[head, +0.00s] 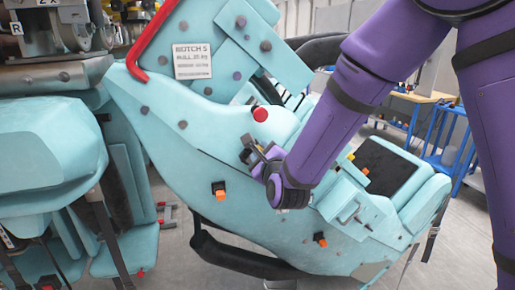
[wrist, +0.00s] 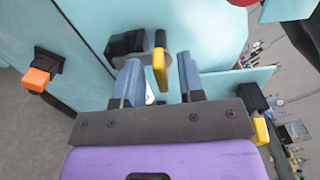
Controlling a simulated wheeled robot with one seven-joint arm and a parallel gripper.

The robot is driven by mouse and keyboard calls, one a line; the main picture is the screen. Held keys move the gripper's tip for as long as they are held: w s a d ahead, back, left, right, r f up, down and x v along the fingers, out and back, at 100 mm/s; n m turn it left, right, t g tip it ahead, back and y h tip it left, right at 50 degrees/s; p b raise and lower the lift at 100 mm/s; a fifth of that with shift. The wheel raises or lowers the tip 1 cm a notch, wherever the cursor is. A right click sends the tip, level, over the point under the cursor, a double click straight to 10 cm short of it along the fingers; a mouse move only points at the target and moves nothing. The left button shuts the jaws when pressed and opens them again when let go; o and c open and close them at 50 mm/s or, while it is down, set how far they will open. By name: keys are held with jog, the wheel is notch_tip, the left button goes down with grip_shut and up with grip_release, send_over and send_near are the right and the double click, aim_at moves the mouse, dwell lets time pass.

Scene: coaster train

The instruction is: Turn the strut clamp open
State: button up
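The strut clamp appears to be the dark block with a yellow-tipped lever (wrist: 160,68) on the turquoise coaster seat's side in the wrist view. The dark block (wrist: 127,43) sits to the left of the lever. My gripper (wrist: 159,72) is open, with its two blue-grey fingers on either side of the lever. There is a visible gap by each finger; I cannot tell whether either one touches it. In the head view my gripper (head: 262,163) is at the middle of the seat's side panel, and it partly hides the clamp (head: 247,150).
A red knob (head: 260,114) sits just above my gripper. Orange-tipped levers (head: 218,190) (head: 320,240) sit below it to the left and right. A red bar (head: 140,55) and a labelled plate (head: 192,61) are at upper left. Tables and a blue cart (head: 450,150) stand behind right.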

jog(key=shift+w, duration=0.15)
grip_shut()
